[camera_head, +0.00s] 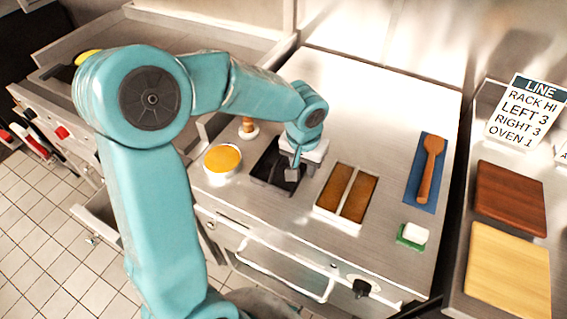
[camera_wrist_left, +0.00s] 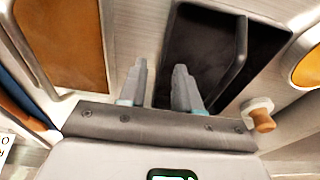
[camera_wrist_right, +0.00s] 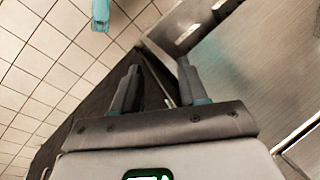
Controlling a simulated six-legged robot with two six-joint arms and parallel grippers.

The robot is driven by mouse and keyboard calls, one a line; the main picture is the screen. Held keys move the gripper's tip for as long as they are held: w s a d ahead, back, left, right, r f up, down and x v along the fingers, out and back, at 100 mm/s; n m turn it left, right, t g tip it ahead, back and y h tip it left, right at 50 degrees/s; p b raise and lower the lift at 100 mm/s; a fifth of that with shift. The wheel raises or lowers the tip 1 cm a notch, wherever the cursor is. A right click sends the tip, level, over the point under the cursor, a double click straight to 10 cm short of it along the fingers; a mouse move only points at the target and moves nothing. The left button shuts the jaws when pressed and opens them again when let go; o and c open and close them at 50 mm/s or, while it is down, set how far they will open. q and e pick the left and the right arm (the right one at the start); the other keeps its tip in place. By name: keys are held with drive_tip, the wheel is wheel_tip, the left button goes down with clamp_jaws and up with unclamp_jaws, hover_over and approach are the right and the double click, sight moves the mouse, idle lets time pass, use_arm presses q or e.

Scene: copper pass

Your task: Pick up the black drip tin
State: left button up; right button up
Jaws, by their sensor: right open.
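The black drip tin (camera_head: 262,168) sits on the steel counter, between the round pan of yellow-orange content and the two brown-filled trays. It also shows in the left wrist view (camera_wrist_left: 205,35), dark and shallow with a bar along one side. My left gripper (camera_head: 292,174) is low over the tin's right side. In the left wrist view its fingers (camera_wrist_left: 161,75) stand apart, with the tin's edge seen between them; I cannot tell whether they touch it. My left gripper partly hides the tin in the head view. My right gripper (camera_wrist_right: 160,75) is open and empty, away from the tin.
The round pan (camera_head: 222,161) and a small wooden-knobbed item (camera_head: 248,127) stand close to the tin. The brown-filled trays (camera_head: 346,195) are to its right. Further right are a wooden spoon (camera_head: 430,165) on a blue mat and a green-and-white sponge (camera_head: 412,236). The back of the counter is clear.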

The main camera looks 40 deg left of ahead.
use_arm(q)
drive_tip(key=shift+w+a+f, duration=0.1)
drive_tip(key=shift+w+f, duration=0.05)
drive_tip(key=shift+f, duration=0.5)
drive_tip(key=shift+r, duration=0.1)
clamp_jaws()
